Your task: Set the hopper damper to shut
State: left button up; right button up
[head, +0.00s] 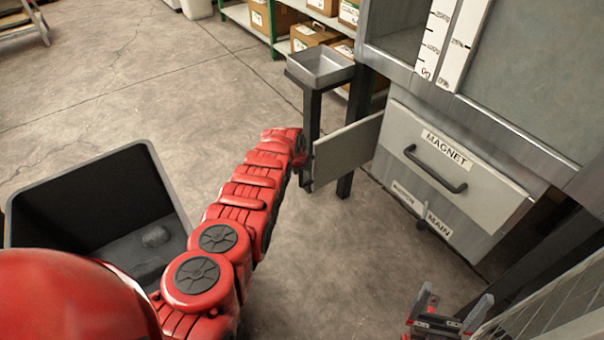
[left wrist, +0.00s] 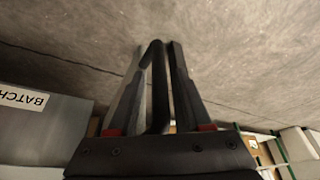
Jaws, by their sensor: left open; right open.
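My left arm reaches to a grey plate (head: 345,152) beside the stand, and its gripper is hidden in the head view. In the left wrist view my left gripper (left wrist: 155,55) is open, with a dark bent bar (left wrist: 156,85) between its fingers. I cannot tell whether the fingers touch the bar. A grey box with a BATCH label (left wrist: 24,98) is at left in that view. No label in view names the damper, so I cannot tell for certain which part it is. My right gripper (head: 455,297) is open and empty at the lower right, above the floor.
A grey tray (head: 322,66) tops the stand. A dark bin (head: 60,205) stands at left. Shelves with boxes are behind. The floor left of the stand is clear.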

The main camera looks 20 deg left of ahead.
pick_arm(q)
grip_shut()
dwell(1.3)
